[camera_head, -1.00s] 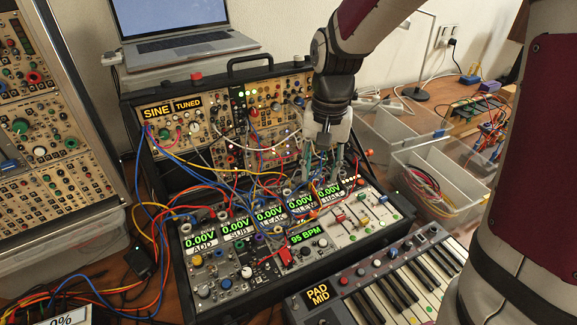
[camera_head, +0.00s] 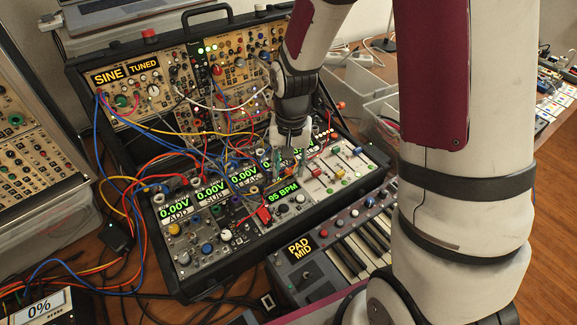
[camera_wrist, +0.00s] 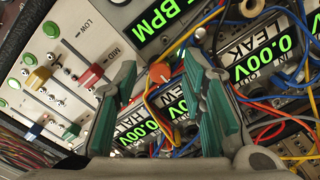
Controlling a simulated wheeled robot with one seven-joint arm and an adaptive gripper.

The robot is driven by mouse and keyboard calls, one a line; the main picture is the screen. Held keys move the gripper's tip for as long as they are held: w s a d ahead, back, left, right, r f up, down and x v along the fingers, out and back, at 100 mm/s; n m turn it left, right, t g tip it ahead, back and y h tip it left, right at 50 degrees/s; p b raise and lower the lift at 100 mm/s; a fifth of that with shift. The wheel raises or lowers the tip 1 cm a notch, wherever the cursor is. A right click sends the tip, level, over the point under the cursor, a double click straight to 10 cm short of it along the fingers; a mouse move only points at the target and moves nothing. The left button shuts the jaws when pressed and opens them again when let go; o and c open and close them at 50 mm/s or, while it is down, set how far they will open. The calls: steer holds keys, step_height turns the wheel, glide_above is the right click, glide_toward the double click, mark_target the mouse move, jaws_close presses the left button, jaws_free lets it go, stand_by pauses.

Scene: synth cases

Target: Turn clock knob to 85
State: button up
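The clock module's green display reads 95 BPM (camera_head: 283,192) in the head view, at the front middle of the synth case. Dark round knobs (camera_head: 282,208) sit just below it; I cannot tell for certain which is the clock knob. Part of the BPM display (camera_wrist: 160,18) shows at the top of the wrist view. My gripper (camera_head: 289,170) points down over the panel, just behind the display. In the wrist view its teal fingers (camera_wrist: 160,95) stand apart with a gap between them. An orange-red knob or plug (camera_wrist: 159,72) shows in that gap; contact is not clear.
Many patch cables (camera_head: 220,150) cross the panel left of and behind my gripper. Slider caps, one red (camera_head: 317,173), stand to its right. A keyboard (camera_head: 335,250) lies in front.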

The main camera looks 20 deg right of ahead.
steer(key=shift+f, duration=0.15)
steer(key=shift+c, duration=0.4)
jaws_close()
steer(key=shift+n, duration=0.3)
steer(key=shift+n+p, duration=0.95)
steer(key=shift+n, duration=1.75)
steer(key=shift+o, duration=0.4)
jaws_free()
